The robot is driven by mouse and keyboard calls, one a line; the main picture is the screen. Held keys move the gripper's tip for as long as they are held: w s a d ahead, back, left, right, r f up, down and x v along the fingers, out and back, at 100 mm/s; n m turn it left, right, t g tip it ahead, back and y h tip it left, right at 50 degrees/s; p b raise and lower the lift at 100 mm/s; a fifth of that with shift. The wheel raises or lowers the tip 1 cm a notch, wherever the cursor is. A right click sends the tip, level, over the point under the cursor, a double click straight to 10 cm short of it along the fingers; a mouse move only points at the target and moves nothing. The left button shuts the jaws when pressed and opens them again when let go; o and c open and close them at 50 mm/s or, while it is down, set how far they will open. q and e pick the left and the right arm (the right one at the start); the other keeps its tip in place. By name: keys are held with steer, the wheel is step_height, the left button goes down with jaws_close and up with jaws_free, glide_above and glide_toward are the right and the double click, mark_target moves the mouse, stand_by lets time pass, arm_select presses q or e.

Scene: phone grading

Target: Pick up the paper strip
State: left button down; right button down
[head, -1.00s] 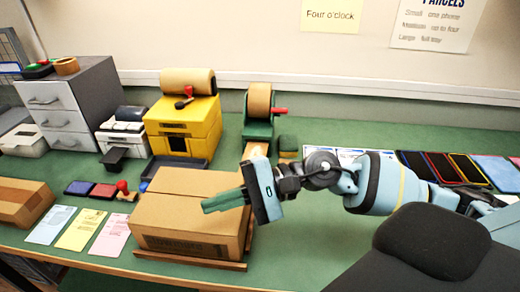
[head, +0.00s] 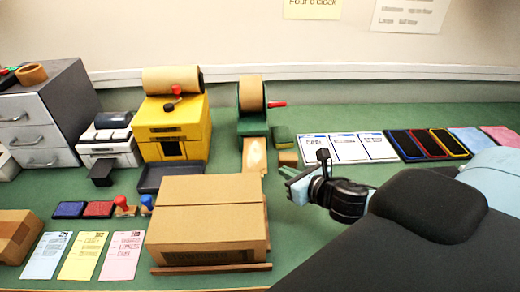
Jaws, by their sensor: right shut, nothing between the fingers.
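A brown strip (head: 254,157) with a pale patch, which looks like the paper strip, lies in front of the green tape dispenser (head: 253,110), behind the closed carton (head: 207,222). Whether it is still joined to the roll is not clear. My right gripper (head: 286,172) is shut and empty, to the right of the strip and carton, apart from both. Its fingers are small and partly hidden by its own body. My left gripper is not in view.
A yellow dispenser (head: 174,128) with a paper roll stands left of the green one. A dark tray (head: 170,176) lies before it. Stamps and ink pads (head: 98,209) sit left of the carton. White cards (head: 345,148) and several phones (head: 428,144) lie along the back right.

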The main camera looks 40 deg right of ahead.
mark_target(260, 156)
steer(key=shift+w, duration=0.5)
steer(key=w, duration=1.1)
steer(key=shift+a+f, duration=0.2)
steer(key=shift+f, duration=0.65)
steer(key=shift+s+f, duration=0.1)
